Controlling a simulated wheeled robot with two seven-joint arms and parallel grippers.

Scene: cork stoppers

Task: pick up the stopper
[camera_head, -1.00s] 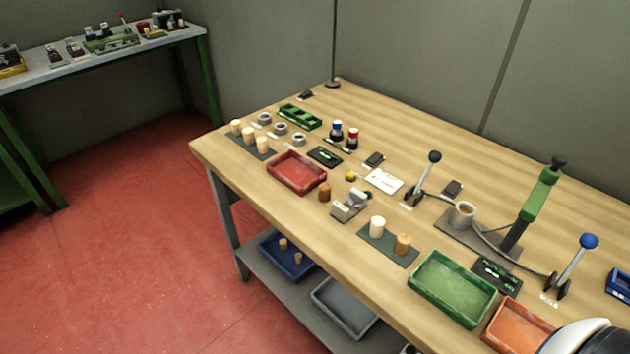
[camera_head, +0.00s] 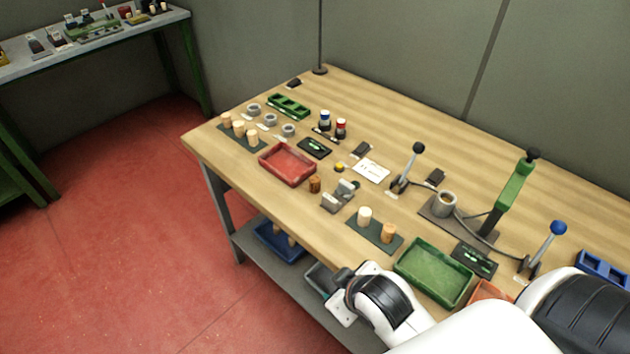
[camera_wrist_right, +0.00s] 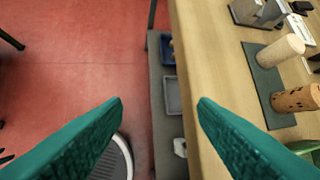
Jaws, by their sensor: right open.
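A pale stopper (camera_head: 364,216) and a brown stopper (camera_head: 389,232) stand on a dark mat (camera_head: 375,236) near the table's front edge. In the right wrist view the pale stopper (camera_wrist_right: 280,52) and the speckled brown stopper (camera_wrist_right: 296,98) are at the right. Another brown stopper (camera_head: 315,184) stands by a small grey fixture. Several pale stoppers (camera_head: 238,129) stand on a mat at the far left. My right gripper (camera_wrist_right: 160,106) has its teal fingers wide apart with nothing between them. It is over the table's front edge, left of the mat in the wrist view. My left gripper is not visible.
A green tray (camera_head: 434,285) is right of the mat, and a red tray (camera_head: 287,179) is farther left. Levers (camera_head: 408,168) and a green press (camera_head: 513,190) stand behind. A lower shelf holds a blue tray (camera_head: 274,253). The floor in front is clear.

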